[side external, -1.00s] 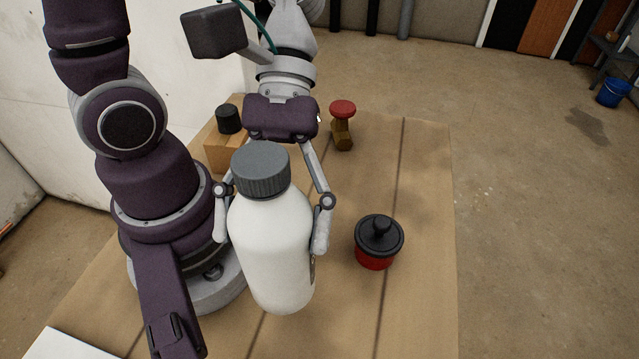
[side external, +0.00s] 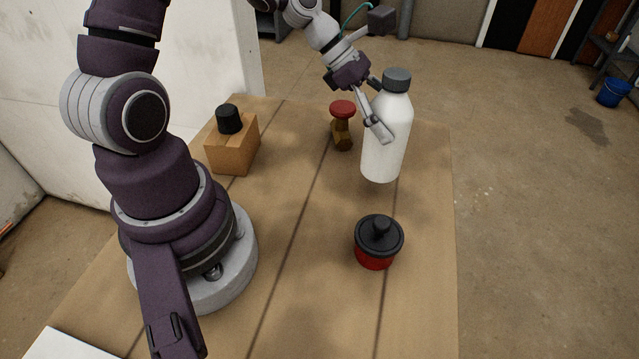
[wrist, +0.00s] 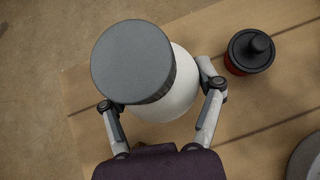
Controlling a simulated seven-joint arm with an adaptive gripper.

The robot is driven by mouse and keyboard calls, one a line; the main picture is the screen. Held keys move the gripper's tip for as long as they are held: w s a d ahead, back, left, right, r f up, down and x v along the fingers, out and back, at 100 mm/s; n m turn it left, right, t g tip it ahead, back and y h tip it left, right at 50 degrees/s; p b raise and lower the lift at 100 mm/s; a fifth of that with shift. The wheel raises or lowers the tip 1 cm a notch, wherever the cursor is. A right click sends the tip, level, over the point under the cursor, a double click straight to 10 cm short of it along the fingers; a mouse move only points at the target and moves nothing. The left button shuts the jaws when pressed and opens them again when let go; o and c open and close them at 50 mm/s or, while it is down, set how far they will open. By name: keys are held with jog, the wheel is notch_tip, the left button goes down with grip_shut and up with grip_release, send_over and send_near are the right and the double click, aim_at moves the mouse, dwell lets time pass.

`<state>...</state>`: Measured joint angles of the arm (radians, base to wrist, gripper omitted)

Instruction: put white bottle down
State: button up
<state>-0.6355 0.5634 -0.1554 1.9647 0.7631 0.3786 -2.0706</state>
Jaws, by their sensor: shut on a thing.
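The white bottle (side external: 388,140) has a dark grey cap and is upright near the far right edge of the table in the side view. My gripper (side external: 385,136) is shut on its body from the left. The bottle's base seems to be above the table, though the exact gap is hard to tell. In the wrist view the bottle's cap (wrist: 132,62) fills the upper middle and hides most of the body. The two fingers of my gripper (wrist: 163,112) flank the bottle there.
The wooden table (side external: 300,250) has a red pot with a black lid (side external: 378,240) in front of the bottle. A red-topped brass object (side external: 342,125) stands left of it. A wooden block with a black knob (side external: 233,150) is farther left. The table's middle is clear.

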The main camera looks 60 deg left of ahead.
jog(key=w+f, duration=0.4)
jog(key=shift+w, duration=0.4)
jog(key=shift+d, duration=0.1)
jog(key=o, duration=1.2)
jog(key=shift+f, duration=0.1)
